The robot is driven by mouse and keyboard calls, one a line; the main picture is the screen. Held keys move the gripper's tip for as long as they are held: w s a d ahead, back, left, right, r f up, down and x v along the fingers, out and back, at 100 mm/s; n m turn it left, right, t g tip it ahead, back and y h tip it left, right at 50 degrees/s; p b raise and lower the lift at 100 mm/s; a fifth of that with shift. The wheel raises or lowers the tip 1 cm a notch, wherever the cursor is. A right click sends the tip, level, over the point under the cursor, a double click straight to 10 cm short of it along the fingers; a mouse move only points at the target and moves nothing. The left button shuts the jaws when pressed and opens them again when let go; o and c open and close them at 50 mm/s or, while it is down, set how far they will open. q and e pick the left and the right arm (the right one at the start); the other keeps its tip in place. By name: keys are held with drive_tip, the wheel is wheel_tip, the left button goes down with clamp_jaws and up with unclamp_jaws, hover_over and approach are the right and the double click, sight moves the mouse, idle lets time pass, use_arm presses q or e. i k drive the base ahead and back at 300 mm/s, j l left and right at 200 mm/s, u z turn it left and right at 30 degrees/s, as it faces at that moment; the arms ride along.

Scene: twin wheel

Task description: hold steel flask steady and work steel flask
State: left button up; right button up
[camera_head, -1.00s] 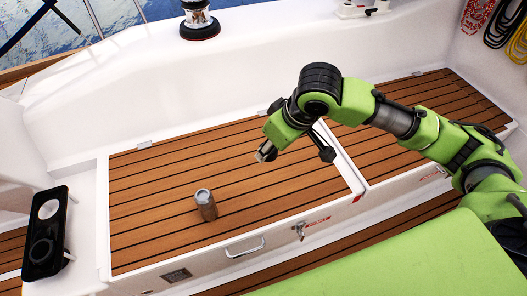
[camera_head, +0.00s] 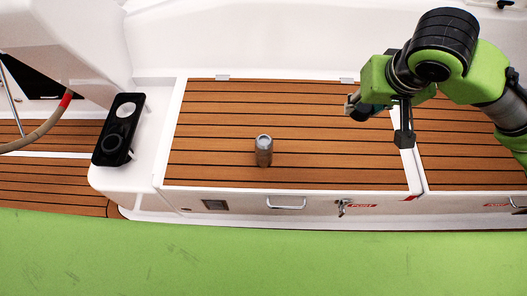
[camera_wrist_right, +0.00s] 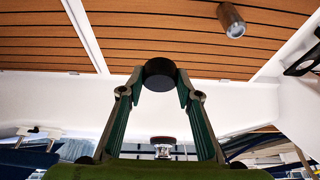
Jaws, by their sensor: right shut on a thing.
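The steel flask (camera_head: 263,152) stands upright on the brown slatted seat, left of my right gripper. It also shows in the right wrist view (camera_wrist_right: 231,20) at the top right, clear of the fingers. My right gripper (camera_head: 353,105) is above the right part of that seat, apart from the flask. In the right wrist view its fingers (camera_wrist_right: 159,82) are shut on a dark round piece (camera_wrist_right: 159,74); I cannot tell whether it is the flask's cap. My left gripper is in neither view.
A black panel with two round fittings (camera_head: 118,130) is on the white ledge at left. A handle (camera_head: 286,203) and a latch (camera_head: 343,207) are on the seat's front. The slats around the flask are clear.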

sight(265, 143)
drive_tip(key=u, duration=1.35)
drive_tip(key=l+u, duration=0.2)
drive_tip(key=k+l, duration=0.15)
drive_tip(key=l, duration=0.25)
drive_tip(key=k+l, duration=0.1)
drive_tip(key=l, duration=0.3)
drive_tip(key=k+l, duration=0.15)
drive_tip(key=l, duration=0.2)
drive_tip(key=k+l, duration=0.15)
drive_tip(key=l, duration=0.25)
